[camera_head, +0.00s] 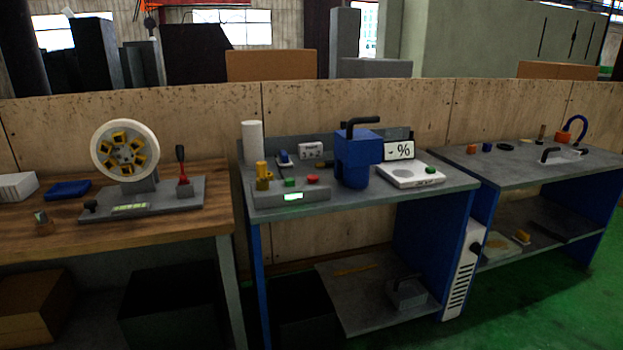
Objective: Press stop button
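A red button (313,179) sits on a grey control panel (268,197) at the front left of the middle bench. It is likely the stop button, but no label on it is readable. A green button (290,182) is just to its left, and a small lit green display (293,196) is on the panel's front face. A yellow part (263,176) stands at the panel's left end. Neither of my grippers shows in the head view.
The middle bench (345,204) also holds a blue machine (353,160) with a black handle, a "- %" sign (400,150) and a white scale-like device (410,175). A wooden bench (205,222) stands left, a grey bench (520,174) right. Green floor (520,310) is clear in front.

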